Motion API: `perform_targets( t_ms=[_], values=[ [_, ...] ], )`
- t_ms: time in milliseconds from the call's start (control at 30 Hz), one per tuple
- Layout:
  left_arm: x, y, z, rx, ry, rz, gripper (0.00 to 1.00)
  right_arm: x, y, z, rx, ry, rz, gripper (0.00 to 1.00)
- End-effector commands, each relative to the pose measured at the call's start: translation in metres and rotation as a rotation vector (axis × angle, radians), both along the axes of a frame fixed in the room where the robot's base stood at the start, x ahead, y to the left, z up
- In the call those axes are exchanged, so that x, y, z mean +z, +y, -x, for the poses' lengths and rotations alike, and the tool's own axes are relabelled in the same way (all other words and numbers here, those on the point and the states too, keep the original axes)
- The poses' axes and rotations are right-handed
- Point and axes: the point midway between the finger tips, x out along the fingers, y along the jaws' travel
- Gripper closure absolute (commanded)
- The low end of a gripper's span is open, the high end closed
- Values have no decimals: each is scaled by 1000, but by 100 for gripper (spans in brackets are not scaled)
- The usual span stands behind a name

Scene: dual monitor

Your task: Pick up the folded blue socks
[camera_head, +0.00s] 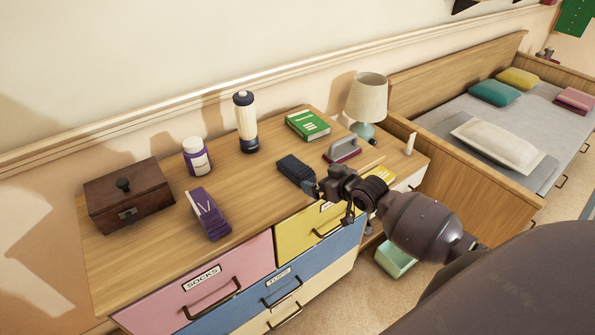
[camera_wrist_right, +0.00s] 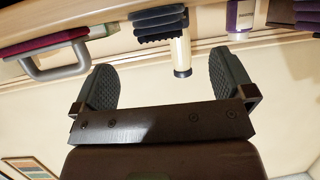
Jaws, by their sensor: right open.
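The folded blue socks (camera_head: 294,168) are a dark navy, ribbed bundle lying on the wooden dresser top, near its front edge. My right gripper (camera_head: 318,187) is close to their right-hand end in the head view, its fingers partly hidden by dark overlap. In the right wrist view the picture is inverted; the socks (camera_wrist_right: 160,22) appear beyond the fingertips, between the lines of the two fingers. My right gripper (camera_wrist_right: 164,75) is open with nothing between its fingers. My left gripper is not in view.
A wooden box (camera_head: 128,196), purple item (camera_head: 208,213), jar (camera_head: 196,157), bottle (camera_head: 246,122), green book (camera_head: 307,125), lamp (camera_head: 366,98) and grey-handled maroon object (camera_head: 343,149) stand on the dresser (camera_head: 250,180). Bare wood lies left of the socks.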

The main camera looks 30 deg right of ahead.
Motion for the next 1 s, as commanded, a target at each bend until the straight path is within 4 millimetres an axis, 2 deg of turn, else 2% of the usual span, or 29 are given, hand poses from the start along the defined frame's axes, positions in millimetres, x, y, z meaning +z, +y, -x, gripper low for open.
perform_targets(
  t_ms=[100,367,700,1000],
  values=[
    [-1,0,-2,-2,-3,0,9,-6,2,-13,0,0,0,0],
    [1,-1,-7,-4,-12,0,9,-11,5,-28,0,0,1,0],
    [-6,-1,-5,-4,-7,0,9,-25,11,-64,0,1,1,0],
    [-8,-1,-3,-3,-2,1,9,-26,12,-68,1,0,2,0]
  ],
)
